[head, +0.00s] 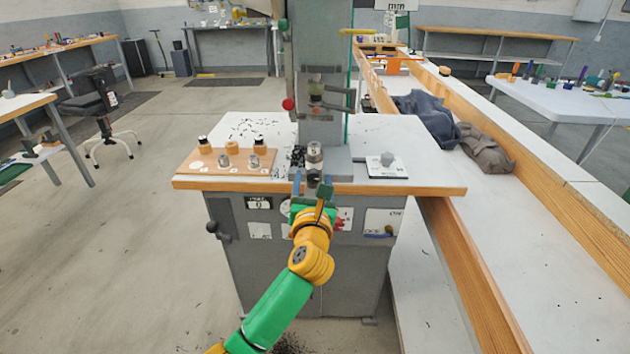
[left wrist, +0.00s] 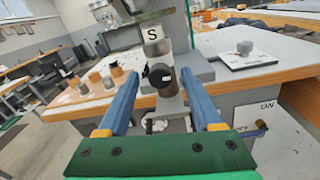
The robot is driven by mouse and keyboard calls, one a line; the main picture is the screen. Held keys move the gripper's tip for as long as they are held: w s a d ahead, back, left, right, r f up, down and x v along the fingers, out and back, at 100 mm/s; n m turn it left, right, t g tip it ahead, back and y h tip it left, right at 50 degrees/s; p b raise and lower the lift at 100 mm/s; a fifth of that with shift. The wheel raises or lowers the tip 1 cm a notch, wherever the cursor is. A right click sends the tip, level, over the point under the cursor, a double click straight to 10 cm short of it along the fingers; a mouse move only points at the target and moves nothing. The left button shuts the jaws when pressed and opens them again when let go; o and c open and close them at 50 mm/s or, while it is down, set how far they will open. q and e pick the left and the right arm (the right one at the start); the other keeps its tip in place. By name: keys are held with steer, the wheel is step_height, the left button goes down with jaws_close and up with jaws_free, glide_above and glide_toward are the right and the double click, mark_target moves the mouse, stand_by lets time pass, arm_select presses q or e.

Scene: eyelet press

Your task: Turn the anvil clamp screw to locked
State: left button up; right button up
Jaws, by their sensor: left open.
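The anvil clamp screw appears to be the dark round knob (left wrist: 161,76) with a small pale mark, in the left wrist view. It sits on the front of the press, below the metal anvil post (left wrist: 155,40) marked "S"; the post also shows in the head view (head: 314,154). My left gripper (head: 311,184) is open at the front edge of the press table. In the left wrist view its two blue fingers (left wrist: 159,82) point toward the knob, one on each side, with nothing between them held. I cannot tell the screw's lock position. My right gripper is not in view.
A wooden board (head: 226,172) with several small pieces lies left of the post. A white plate (head: 386,168) with a grey knob lies to the right. The press column (head: 318,70) rises behind, with a red-balled lever (head: 288,104). A long bench with wooden rails runs along the right.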

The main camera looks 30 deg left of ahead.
arm_select(q)
steer(key=shift+w+a, duration=0.1)
steer(key=shift+w, duration=0.05)
jaws_close()
